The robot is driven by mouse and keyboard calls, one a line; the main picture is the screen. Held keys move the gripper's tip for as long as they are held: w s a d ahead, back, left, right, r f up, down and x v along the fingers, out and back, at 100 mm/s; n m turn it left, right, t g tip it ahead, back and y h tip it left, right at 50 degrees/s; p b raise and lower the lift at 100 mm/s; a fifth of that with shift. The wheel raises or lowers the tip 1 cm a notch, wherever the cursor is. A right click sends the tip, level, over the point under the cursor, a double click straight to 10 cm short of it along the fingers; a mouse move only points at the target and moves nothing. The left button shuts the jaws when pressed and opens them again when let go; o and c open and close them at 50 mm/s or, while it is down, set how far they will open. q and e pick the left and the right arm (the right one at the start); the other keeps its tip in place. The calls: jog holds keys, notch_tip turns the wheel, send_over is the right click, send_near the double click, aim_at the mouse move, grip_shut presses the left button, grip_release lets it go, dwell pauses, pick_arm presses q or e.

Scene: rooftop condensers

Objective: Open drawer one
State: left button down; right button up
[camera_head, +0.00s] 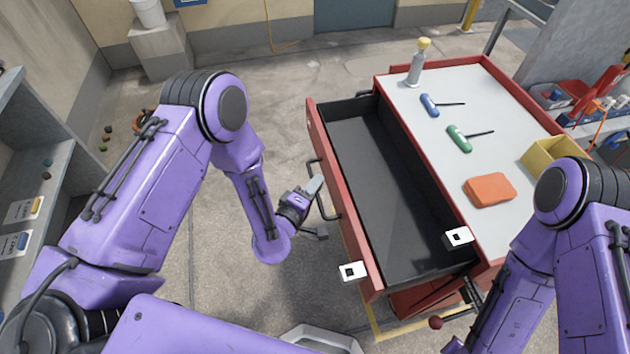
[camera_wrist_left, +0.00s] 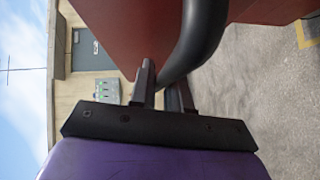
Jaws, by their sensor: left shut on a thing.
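The red drawer (camera_head: 372,190) is pulled well out from the left side of the red cart (camera_head: 485,62), and its dark inside looks empty. Its black bar handle (camera_head: 329,212) is on the outer front. My left gripper (camera_head: 318,211) is at this handle and shut on it. In the left wrist view the fingers (camera_wrist_left: 163,88) are at the thick dark handle (camera_wrist_left: 201,40) in front of the red drawer face (camera_wrist_left: 130,25). No number is readable on the drawer.
On the cart top are a grey bottle with a yellow cap (camera_head: 416,66), blue (camera_head: 430,105) and green (camera_head: 460,139) handled tools, an orange block (camera_head: 489,190) and a yellow bin (camera_head: 552,158). White marker tags (camera_head: 353,271) are on the drawer's near end.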

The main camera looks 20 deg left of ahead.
pick_arm(q)
jog(key=shift+s+a, duration=0.1)
jog(key=shift+a, duration=0.2)
jog(key=c, duration=1.2)
grip_release()
jog(key=b+v, duration=0.3)
jog(key=v, duration=0.7)
jog(key=shift+s, duration=0.2)
jog(key=shift+a, duration=0.1)
